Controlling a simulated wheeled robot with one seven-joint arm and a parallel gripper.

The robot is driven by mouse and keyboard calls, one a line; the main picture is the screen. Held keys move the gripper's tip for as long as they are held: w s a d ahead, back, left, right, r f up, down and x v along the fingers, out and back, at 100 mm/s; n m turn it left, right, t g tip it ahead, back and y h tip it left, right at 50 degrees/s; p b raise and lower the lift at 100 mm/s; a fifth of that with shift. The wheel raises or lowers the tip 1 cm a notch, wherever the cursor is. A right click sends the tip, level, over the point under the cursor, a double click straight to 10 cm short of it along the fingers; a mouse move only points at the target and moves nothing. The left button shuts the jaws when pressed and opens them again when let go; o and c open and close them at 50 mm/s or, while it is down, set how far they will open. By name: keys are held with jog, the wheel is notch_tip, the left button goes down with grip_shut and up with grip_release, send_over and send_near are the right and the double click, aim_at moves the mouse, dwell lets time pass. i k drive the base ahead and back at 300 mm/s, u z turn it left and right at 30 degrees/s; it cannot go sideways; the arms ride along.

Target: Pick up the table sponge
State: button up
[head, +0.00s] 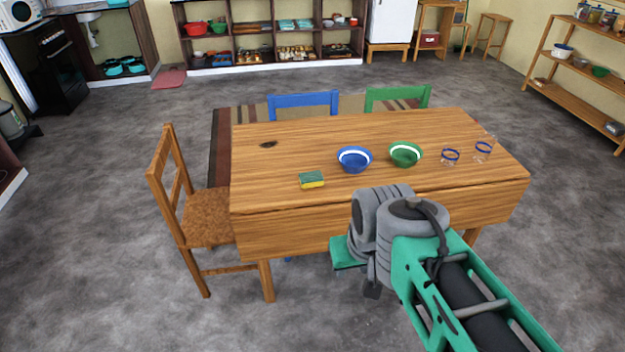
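The sponge (312,180) is a small yellow block with a green top. It lies on the wooden table (300,150), near its front edge and left of the blue bowl. My arm reaches in from the lower right, and its end is in front of the table's near edge, to the right of and nearer than the sponge. My gripper's fingers are hidden behind the wrist, so I cannot see whether they are open or shut. The sponge is clear of my arm.
A blue bowl (354,159), a green bowl (405,154) and two blue-banded glasses (451,156) stand on the table. A wooden chair (175,200) is at its left end. Blue and green chairs (398,97) stand behind.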

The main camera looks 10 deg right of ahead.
aim_at(314, 178)
jog(key=i, duration=1.5)
jog(key=u, duration=2.6)
